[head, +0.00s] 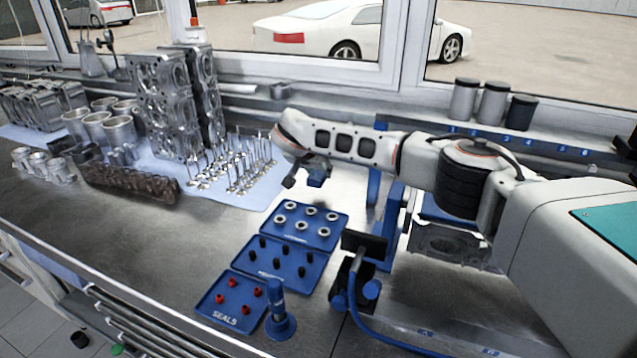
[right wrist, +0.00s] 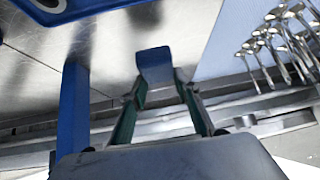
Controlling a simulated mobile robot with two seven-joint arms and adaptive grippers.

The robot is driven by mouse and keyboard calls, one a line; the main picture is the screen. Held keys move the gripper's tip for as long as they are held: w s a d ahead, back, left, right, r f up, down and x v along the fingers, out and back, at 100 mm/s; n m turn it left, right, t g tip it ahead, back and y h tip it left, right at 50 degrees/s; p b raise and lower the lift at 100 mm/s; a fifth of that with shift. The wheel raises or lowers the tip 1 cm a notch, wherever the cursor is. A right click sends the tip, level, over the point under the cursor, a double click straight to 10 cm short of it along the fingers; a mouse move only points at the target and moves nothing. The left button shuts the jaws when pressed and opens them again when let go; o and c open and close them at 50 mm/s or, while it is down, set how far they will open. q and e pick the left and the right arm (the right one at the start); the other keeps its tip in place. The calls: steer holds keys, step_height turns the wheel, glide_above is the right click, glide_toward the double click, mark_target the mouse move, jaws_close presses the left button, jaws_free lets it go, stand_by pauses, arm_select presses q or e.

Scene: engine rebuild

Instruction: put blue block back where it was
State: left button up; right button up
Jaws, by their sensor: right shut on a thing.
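The blue block (head: 316,178) hangs under my right gripper (head: 305,176) in the head view, above the bench to the right of the valves. In the right wrist view the same blue block (right wrist: 154,66) sits between the fingertips of my right gripper (right wrist: 158,86), which is shut on it. The block looks clear of the bench, though its exact height is hard to judge. My left gripper is not in view.
Blue trays with rings (head: 308,221), black parts (head: 276,257) and red seals (head: 231,299) lie in front. Upright valves (head: 235,172) stand left. A blue post (head: 374,187) and black-topped stand (head: 364,245) are right. Bare bench lies between the valves and post.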

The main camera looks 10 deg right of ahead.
mark_target(316, 178)
steer(key=shift+f, duration=2.1)
steer(key=o, duration=1.4)
steer(key=shift+f, duration=0.15)
steer(key=shift+c, duration=0.2)
steer(key=shift+s+a+r, duration=0.15)
steer(key=shift+s+r, duration=0.1)
steer(key=shift+r, duration=0.4)
steer(key=v, duration=1.1)
steer(key=shift+s+f, duration=0.1)
steer(key=shift+f, duration=0.1)
